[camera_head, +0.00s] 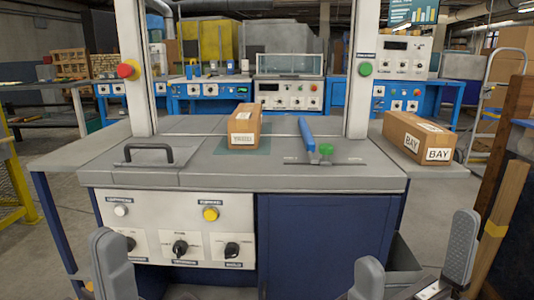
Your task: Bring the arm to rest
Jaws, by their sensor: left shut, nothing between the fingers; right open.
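My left gripper (110,262) is low at the left front, before the workstation's control panel. It is shut with nothing in it. My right gripper (414,268) is low at the right front, with its two grey fingers wide apart and nothing between them. Both grippers are in front of the workstation (240,181) and apart from the things on its top. The lower parts of both arms are cut off by the bottom edge of the picture.
A cardboard box (244,127) stands on the bench top, beside a blue lever (306,132) and green knob (326,149). A black handle (149,155) is at left. A box marked BAY (419,136) lies on the right side table. Wooden posts (503,220) stand near my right gripper.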

